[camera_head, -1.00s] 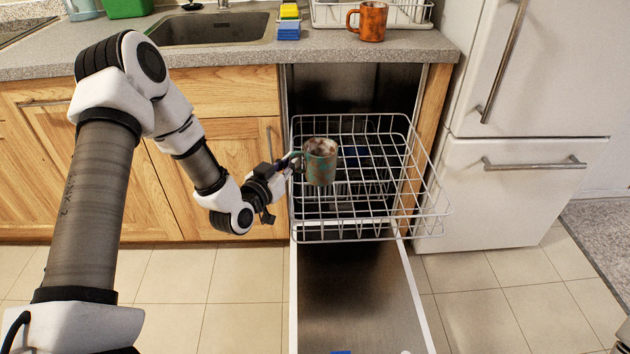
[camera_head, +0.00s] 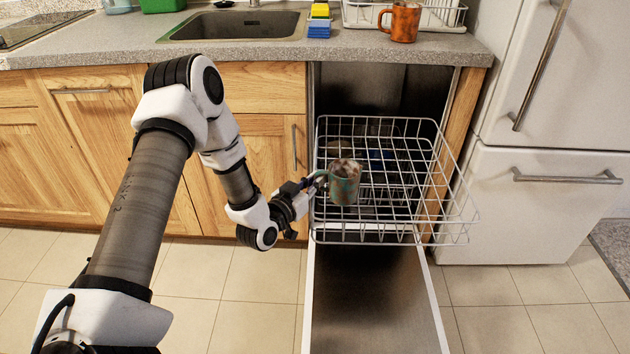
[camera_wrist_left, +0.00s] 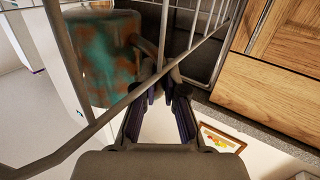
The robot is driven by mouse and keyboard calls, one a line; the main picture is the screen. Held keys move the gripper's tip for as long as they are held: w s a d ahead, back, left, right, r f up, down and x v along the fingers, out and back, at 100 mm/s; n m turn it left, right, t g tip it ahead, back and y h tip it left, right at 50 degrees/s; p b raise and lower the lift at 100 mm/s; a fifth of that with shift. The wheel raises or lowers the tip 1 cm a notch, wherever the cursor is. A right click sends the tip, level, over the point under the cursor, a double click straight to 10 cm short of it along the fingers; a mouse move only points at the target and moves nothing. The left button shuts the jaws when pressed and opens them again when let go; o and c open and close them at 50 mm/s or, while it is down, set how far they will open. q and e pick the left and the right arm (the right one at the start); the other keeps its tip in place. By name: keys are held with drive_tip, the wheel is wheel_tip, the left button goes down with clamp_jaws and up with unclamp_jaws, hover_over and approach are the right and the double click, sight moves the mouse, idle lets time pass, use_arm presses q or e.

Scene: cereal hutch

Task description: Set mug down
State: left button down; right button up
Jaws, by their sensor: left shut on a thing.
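A worn green and brown mug (camera_head: 345,186) is upright over the left front part of the wire dishwasher rack (camera_head: 391,120). My left gripper (camera_head: 322,180) is shut on the mug's handle from the left. In the left wrist view the mug (camera_wrist_left: 103,55) fills the upper left. The gripper fingertips (camera_wrist_left: 165,82) meet at its handle there. A rack wire crosses in front of the mug and close to the fingers. I cannot tell whether the mug's base touches the rack. My right gripper is not in view.
The open dishwasher door (camera_head: 375,300) lies below the pulled-out rack. The rack's right side looks empty. On the counter (camera_head: 120,45) are an orange mug (camera_head: 401,22), a dish rack (camera_head: 450,17), sponges (camera_head: 319,20) and a sink (camera_head: 235,26). A white fridge (camera_head: 540,200) stands at right.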

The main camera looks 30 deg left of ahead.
use_arm(q)
drive_tip(key=c, duration=1.3)
unclamp_jaws()
drive_tip(key=shift+f, duration=0.1)
drive_tip(key=shift+o, duration=0.2)
drive_tip(key=shift+s, duration=0.1)
drive_tip(key=shift+r, duration=0.2)
drive_tip(key=shift+r+p, duration=0.55)
drive_tip(key=shift+p, duration=0.15)
drive_tip(key=s+p, duration=0.2)
drive_tip(key=s, duration=1)
drive_tip(key=shift+r, duration=0.2)
